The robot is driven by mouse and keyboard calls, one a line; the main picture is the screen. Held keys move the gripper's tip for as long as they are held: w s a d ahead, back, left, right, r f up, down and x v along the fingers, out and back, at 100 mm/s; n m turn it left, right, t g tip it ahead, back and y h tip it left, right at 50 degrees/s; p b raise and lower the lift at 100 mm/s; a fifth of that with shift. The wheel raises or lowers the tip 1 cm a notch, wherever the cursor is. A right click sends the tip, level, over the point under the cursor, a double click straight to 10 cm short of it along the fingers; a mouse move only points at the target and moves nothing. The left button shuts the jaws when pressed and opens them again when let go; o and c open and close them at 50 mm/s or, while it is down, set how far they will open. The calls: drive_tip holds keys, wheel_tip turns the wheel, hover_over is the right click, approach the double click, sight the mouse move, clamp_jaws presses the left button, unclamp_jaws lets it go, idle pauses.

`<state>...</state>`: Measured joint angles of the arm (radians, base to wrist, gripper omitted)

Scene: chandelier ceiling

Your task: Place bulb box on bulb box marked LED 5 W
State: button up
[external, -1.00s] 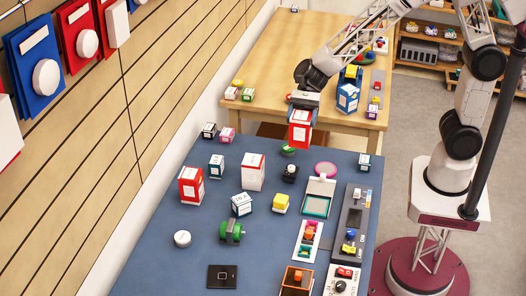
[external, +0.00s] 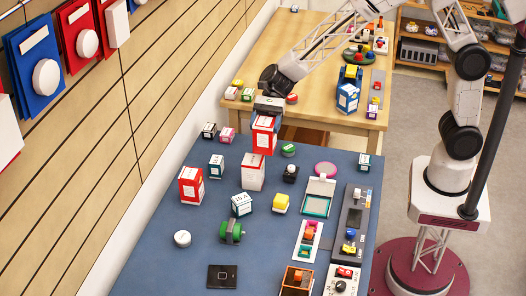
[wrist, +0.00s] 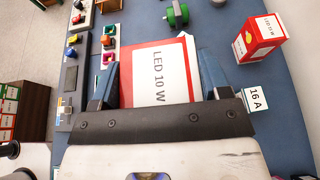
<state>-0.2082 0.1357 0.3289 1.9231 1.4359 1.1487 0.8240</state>
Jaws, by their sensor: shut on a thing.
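My gripper (external: 267,112) is shut on a red bulb box with a white label (external: 264,137). In the wrist view the held box (wrist: 155,75) reads "LED 10 W" between my fingers (wrist: 158,90). In the external view it overlaps the top of a white box with red trim (external: 252,178) on the blue table; I cannot tell whether they touch. A white corner (wrist: 189,62) shows beside the held box in the wrist view. Another red bulb box (external: 191,185) stands to the left; it also shows in the wrist view (wrist: 258,40), its wattage hard to read.
A slatted wall (external: 90,150) is on the left.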

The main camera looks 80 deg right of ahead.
sight(255, 126)
drive_tip(key=shift+w+a+f, duration=0.1)
drive_tip(key=shift+w+a, duration=0.25)
drive_tip(key=shift+w, duration=0.35)
drive_tip(key=shift+w+a+f, duration=0.1)
drive_tip(key=shift+w+a, duration=0.2)
drive_tip(key=shift+w, duration=0.4)
drive_tip(key=shift+w+a+f, duration=0.1)
drive_tip(key=shift+w+f, duration=0.1)
drive_tip(key=shift+f, duration=0.65)
drive_tip(key=shift+w+a+f, duration=0.1)
drive_tip(key=shift+w+f, duration=0.1)
drive_tip(key=shift+f, duration=0.65)
drive_tip(key=shift+f, duration=0.1)
drive_tip(key=o, duration=1)
drive_tip(key=v, duration=1.2)
